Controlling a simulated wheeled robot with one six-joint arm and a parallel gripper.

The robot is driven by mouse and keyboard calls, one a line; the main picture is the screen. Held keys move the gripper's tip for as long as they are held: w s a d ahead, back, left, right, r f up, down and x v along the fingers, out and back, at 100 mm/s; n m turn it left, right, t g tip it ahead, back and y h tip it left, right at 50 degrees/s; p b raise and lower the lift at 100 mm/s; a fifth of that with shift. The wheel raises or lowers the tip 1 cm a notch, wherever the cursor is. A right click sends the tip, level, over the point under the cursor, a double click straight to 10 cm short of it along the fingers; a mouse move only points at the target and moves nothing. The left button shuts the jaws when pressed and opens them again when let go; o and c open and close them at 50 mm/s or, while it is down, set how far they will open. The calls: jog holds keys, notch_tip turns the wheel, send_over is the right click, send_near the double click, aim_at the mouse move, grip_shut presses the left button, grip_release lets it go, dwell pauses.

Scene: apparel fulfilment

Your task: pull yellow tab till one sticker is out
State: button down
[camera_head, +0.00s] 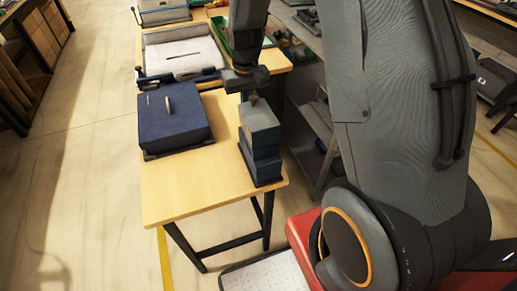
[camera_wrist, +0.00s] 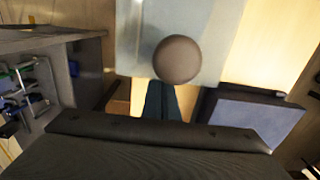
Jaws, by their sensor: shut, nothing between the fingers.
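No clearly yellow tab can be made out in either view. A dark blue box (camera_head: 175,125) sits on the near table, with a small pale upright piece (camera_head: 168,104) on its top. To its right stands a grey-blue stepped unit (camera_head: 262,140). My gripper (camera_head: 247,84) is just above this unit's top. In the wrist view a round brownish knob (camera_wrist: 178,60) lies just beyond my dark fingers (camera_wrist: 163,88), over a pale blue-grey surface. The fingers are together with nothing between them. Whether they touch the knob is unclear.
The wooden table (camera_head: 190,195) is bare along its front. Behind are a pale tray (camera_head: 183,52) and a green bin (camera_head: 222,32). A grey shelf unit (camera_head: 305,125) stands close on the right. Open floor (camera_head: 90,150) lies to the left.

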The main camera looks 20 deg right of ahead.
jog(key=shift+f+b, duration=0.6)
jog(key=shift+f, duration=0.75)
jog(key=shift+w+b, duration=0.6)
jog(key=shift+w, duration=1.75)
notch_tip(320, 180, up, 7)
jog(key=p, duration=0.5)
jog(key=shift+s, duration=0.1)
jog(key=shift+s, duration=0.1)
